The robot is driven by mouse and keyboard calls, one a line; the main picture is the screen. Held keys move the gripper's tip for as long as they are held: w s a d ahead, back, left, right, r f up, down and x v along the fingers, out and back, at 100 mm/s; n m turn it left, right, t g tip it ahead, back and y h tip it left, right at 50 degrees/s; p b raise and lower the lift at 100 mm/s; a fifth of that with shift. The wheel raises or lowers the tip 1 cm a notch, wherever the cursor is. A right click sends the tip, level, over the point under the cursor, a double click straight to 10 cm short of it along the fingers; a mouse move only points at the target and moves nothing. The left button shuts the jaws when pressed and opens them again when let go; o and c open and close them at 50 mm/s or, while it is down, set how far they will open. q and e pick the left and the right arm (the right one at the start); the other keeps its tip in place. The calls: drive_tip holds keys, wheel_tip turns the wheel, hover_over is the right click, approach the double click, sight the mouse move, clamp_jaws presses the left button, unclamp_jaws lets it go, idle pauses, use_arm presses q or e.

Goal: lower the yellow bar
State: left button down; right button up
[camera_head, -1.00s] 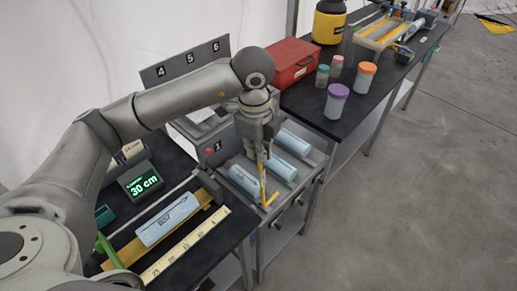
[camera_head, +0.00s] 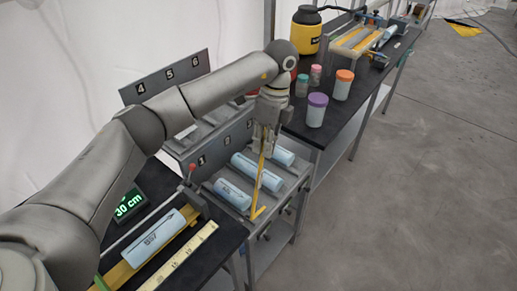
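The yellow bar (camera_head: 258,185) stands steeply upright at the front of a grey rack (camera_head: 293,191) that holds blue cylinders, and a short yellow foot piece shows at its lower end. My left gripper (camera_head: 264,151) points down over the rack, with its fingertips around the bar's upper part. It looks shut on the bar, though the contact is small in the picture. The bar's top end is hidden between the fingers. My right gripper is not in view.
Blue cylinders (camera_head: 233,194) lie in the rack beside the bar. A grey panel (camera_head: 168,80) numbered 4 to 6 stands behind. Lidded jars (camera_head: 316,112) and a yellow container (camera_head: 307,32) stand on the black bench to the right. A blue tube (camera_head: 158,233) lies at front left.

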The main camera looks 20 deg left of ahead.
use_arm(q)
drive_tip(key=shift+w+d+f+g, duration=0.15)
drive_tip(key=shift+w+d+g, duration=0.1)
drive_tip(key=shift+w, duration=0.35)
drive_tip(key=shift+w+d+f+g, duration=0.15)
drive_tip(key=shift+w+g, duration=0.1)
drive_tip(key=shift+w, duration=0.35)
drive_tip(key=c, duration=1.7)
unclamp_jaws()
drive_tip(key=shift+o, duration=0.9)
drive_tip(key=v, duration=1)
drive_tip(key=shift+d+r, duration=0.25)
drive_tip(key=shift+r, duration=0.15)
drive_tip(key=shift+w+r, duration=0.15)
drive_tip(key=shift+r, duration=0.45)
